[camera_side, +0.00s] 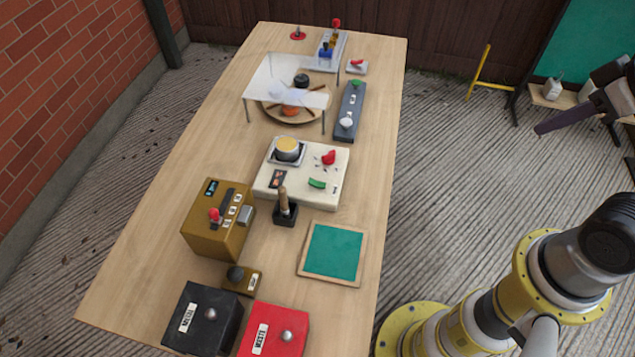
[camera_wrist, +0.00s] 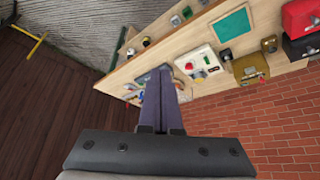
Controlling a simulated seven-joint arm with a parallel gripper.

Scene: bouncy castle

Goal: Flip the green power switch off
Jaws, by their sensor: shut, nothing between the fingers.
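A white control box (camera_side: 262,186) stands mid-table in the side view, and also shows in the wrist view (camera_wrist: 213,68). A small green switch (camera_side: 317,184) lies on its front part, beside a red switch (camera_side: 328,157) and a round yellow-topped knob (camera_side: 288,147). A grey strip (camera_side: 350,109) behind it carries another green piece (camera_side: 356,83) and a white knob. I cannot tell whether either green piece is on or off. My gripper (camera_side: 540,129) is in the air right of the table, far from both. Its purple fingers (camera_wrist: 160,72) are shut and empty.
A clear-topped stand (camera_side: 290,75) over a round tray is at the back. A brown box (camera_side: 212,232), a black joystick (camera_side: 286,212), a teal mat (camera_side: 334,252), and black (camera_side: 205,320) and red (camera_side: 272,332) boxes are nearer. Air between gripper and table looks clear.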

